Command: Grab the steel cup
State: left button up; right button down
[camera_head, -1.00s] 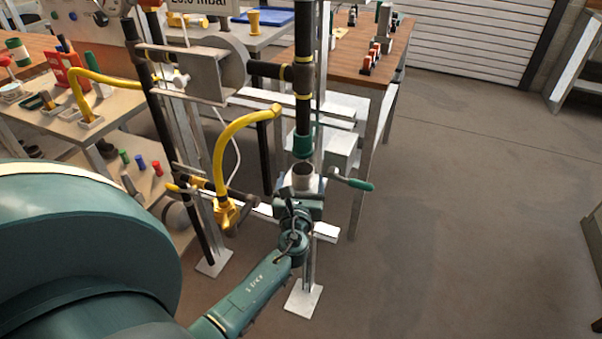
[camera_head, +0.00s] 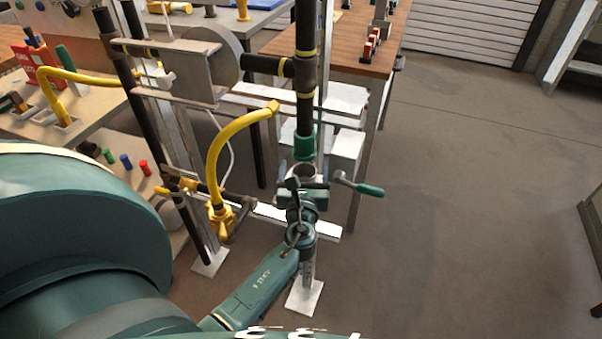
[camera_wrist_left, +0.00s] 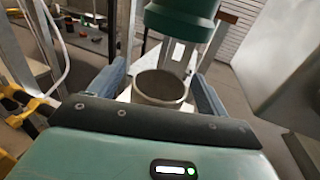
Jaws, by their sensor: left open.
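The steel cup (camera_head: 303,171) is a small grey open-topped cylinder below the green end of the vertical black pipe. It also shows in the left wrist view (camera_wrist_left: 161,88), upright with its rim up. My left gripper (camera_head: 304,175) is open, with one blue-grey finger on each side of the cup. In the left wrist view my left gripper (camera_wrist_left: 158,92) has a gap between each finger and the cup's wall. The cup's lower part is hidden by the gripper body. My right gripper is not in view.
The green pipe end (camera_wrist_left: 182,18) hangs just above and behind the cup. A green-handled lever (camera_head: 360,187) sticks out to the right. A yellow hose (camera_head: 222,142) and yellow valve (camera_head: 220,222) stand left. The floor at right is clear.

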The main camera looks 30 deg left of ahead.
pick_arm(q)
jog(key=shift+w, duration=0.15)
jog(key=c, duration=1.1)
jog(key=shift+c, duration=0.2)
jog(key=shift+a+r, duration=0.1)
jog(key=shift+a, duration=0.05)
